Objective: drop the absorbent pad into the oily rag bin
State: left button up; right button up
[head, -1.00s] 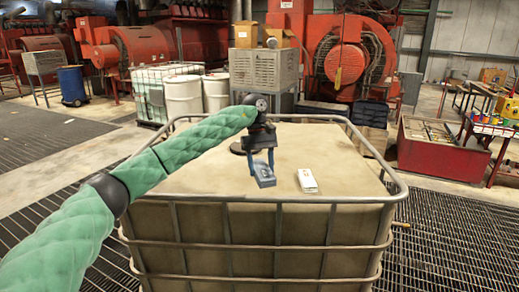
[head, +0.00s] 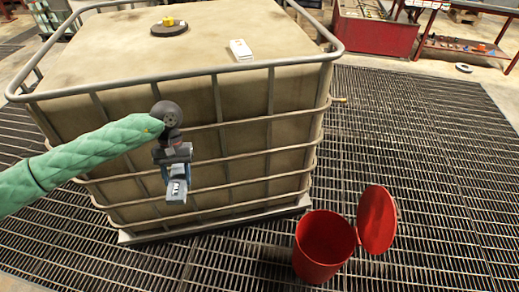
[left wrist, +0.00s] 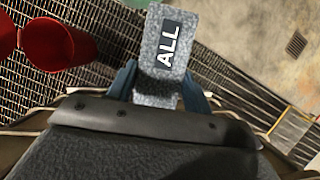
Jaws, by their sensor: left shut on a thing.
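The absorbent pad (head: 176,191) is a small grey-blue block with a dark label. In the left wrist view the pad (left wrist: 160,88) shows the word "ALL" on its label. My left gripper (head: 174,178) is shut on it and holds it in front of the caged tank, above the floor grating. The red oily rag bin (head: 323,247) stands on the grating to the lower right, with its round lid (head: 376,220) swung open on the right. The bin (left wrist: 58,42) also shows at the upper left of the left wrist view. My right gripper is not in view.
The caged tank (head: 258,93) with metal rails stands behind my gripper. On its top are a white box (head: 240,50) and a dark round cap (head: 169,29). Open grating (head: 430,150) lies to the right. A red cabinet (head: 374,34) and a table stand at the back.

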aim_at(321, 250)
jog(key=k+l+z, duration=0.1)
jog(key=z, duration=0.9)
jog(key=l+u, duration=0.5)
jog(key=l, duration=0.55)
jog(key=k+j+z, duration=0.25)
jog(key=j, duration=0.35)
jog(key=k+j+z, duration=0.25)
jog(key=k+j, duration=0.2)
